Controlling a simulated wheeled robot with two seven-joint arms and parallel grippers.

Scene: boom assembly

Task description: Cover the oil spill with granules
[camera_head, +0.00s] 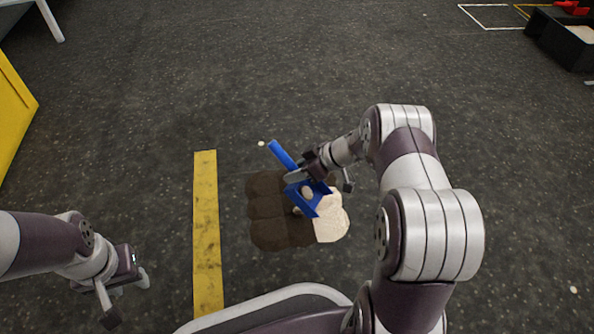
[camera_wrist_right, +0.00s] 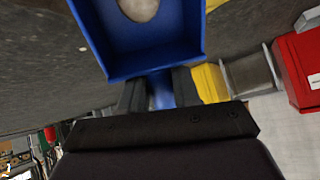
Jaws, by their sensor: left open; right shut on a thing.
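The oil spill (camera_head: 266,212) is a dark brown lobed patch on the floor in the head view. Pale granules (camera_head: 332,228) cover its right end. My right gripper (camera_head: 301,178) is shut on the blue scoop (camera_head: 280,154) and holds it over the spill. A small pale heap of granules (camera_wrist_right: 139,9) lies in the scoop's tray (camera_wrist_right: 150,62) in the right wrist view. The scoop hides part of the spill. My left gripper (camera_head: 126,303) is open and empty at the lower left, apart from the spill.
A yellow floor stripe (camera_head: 206,235) runs left of the spill. A yellow object (camera_head: 14,105) stands at the left edge. A dark bin with pale content (camera_head: 562,38) is at the far upper right. A red box (camera_wrist_right: 303,68) shows in the right wrist view. The floor around is mostly clear.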

